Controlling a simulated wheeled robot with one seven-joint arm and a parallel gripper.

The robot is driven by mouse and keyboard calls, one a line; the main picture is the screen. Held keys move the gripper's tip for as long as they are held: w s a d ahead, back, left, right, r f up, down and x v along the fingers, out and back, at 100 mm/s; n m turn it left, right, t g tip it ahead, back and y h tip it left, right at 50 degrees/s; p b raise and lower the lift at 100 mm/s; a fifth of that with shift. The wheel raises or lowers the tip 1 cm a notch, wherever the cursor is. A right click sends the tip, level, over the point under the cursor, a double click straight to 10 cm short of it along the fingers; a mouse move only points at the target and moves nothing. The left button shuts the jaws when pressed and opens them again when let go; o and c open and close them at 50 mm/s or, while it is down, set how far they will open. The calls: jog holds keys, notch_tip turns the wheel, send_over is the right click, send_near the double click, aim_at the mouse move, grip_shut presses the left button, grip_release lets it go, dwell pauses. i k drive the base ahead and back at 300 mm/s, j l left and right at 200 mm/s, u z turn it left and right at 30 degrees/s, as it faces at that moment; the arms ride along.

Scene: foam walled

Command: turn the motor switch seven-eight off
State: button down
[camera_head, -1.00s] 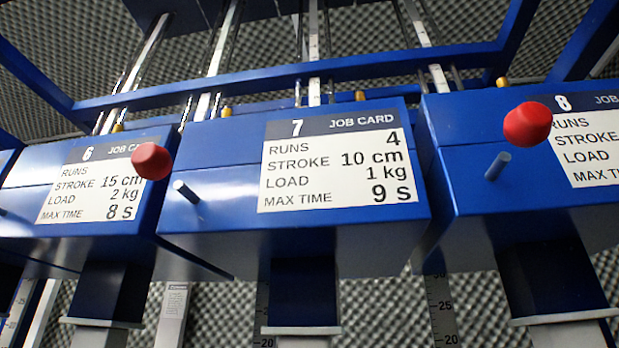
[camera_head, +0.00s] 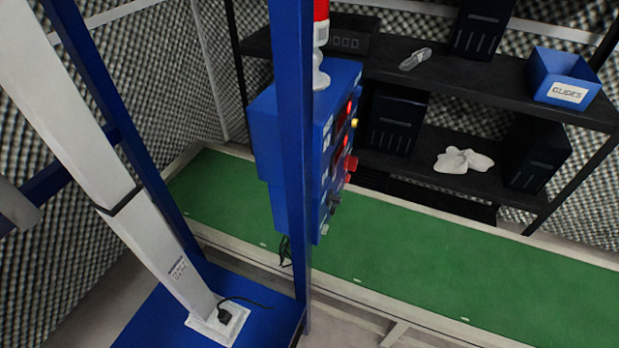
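A blue control box (camera_head: 262,140) stands behind a blue upright post in the head view, seen from its side at a steep angle. Its right face carries lit red displays or lamps, a yellow button (camera_head: 354,123), a red control (camera_head: 351,163) and a dark knob (camera_head: 335,199). The post hides part of the box. I cannot read its labels or tell which control, if any, is motor switch seven-eight. My gripper is not in view.
A blue post (camera_head: 292,150) and a white slanted column (camera_head: 150,240) on a blue base (camera_head: 262,325) stand in front. Behind are a green bench (camera_head: 430,270) and dark shelves (camera_head: 480,88) with a blue GLIDES bin (camera_head: 563,78).

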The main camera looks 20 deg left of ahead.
aim_at(350, 162)
jog(key=i+l+u, duration=0.15)
jog(key=u, duration=0.3)
jog(key=l+u, duration=0.3)
jog(key=u, duration=0.2)
jog(key=i, duration=0.05)
